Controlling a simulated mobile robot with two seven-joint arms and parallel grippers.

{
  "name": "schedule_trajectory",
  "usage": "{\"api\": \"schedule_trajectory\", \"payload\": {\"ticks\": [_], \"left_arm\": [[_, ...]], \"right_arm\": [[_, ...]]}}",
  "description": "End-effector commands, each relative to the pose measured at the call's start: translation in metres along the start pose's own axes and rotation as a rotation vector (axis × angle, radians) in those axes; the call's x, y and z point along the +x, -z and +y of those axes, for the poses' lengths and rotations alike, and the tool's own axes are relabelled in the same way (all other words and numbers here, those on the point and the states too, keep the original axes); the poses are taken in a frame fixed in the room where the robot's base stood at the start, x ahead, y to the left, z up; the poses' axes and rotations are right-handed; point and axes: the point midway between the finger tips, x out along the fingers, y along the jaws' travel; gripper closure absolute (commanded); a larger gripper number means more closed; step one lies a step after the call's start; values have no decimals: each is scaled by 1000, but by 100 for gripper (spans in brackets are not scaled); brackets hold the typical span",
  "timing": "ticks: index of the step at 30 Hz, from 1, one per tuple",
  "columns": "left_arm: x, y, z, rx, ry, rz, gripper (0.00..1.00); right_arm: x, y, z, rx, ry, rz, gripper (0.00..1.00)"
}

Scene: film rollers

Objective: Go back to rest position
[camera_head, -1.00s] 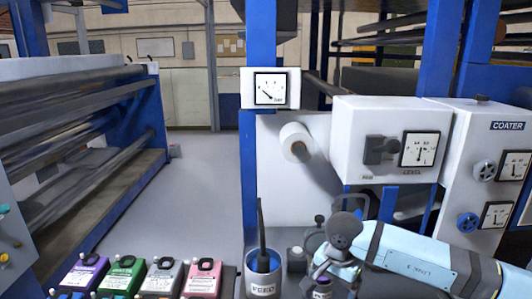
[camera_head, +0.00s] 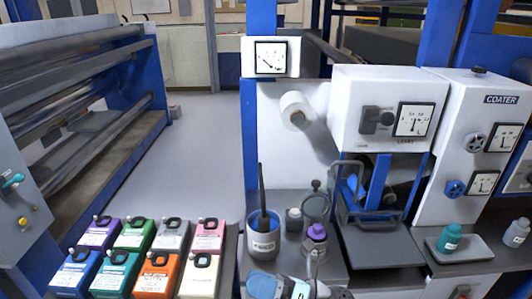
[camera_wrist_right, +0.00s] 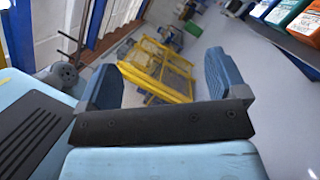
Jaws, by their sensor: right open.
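My right gripper (camera_wrist_right: 165,80) is open and empty in the right wrist view, its two blue-grey fingers wide apart with floor and a yellow frame beyond them. In the head view my right arm shows only at the bottom edge, below the small shelf, and its fingers are not clear there. My left gripper is in neither view.
Several coloured boxes, one of them pink (camera_head: 206,233), stand at the lower left. A FEED cup (camera_head: 263,243) and a purple-capped bottle (camera_head: 316,241) stand beside the coater (camera_head: 470,140). A teal bottle (camera_head: 449,238) sits on a tray at right. Grey floor is clear behind the boxes.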

Motion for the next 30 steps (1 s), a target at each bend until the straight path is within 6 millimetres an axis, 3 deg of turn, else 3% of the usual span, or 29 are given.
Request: {"api": "schedule_trajectory", "payload": {"ticks": [4,8,11,15,18,23,30], "left_arm": [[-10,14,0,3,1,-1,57],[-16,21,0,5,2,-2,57],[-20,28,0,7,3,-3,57],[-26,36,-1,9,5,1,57],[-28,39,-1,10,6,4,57],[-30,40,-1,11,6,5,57],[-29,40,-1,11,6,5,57]], "right_arm": [[-41,-12,-9,510,71,-413,9],[-100,1,-33,952,128,-766,9],[-153,31,-48,1283,164,-1039,9],[-219,91,-55,1672,194,-1380,9],[-250,127,-52,1853,201,-1551,9],[-272,157,-46,1989,202,-1686,9],[-275,160,-46,2006,201,-1701,9]]}}
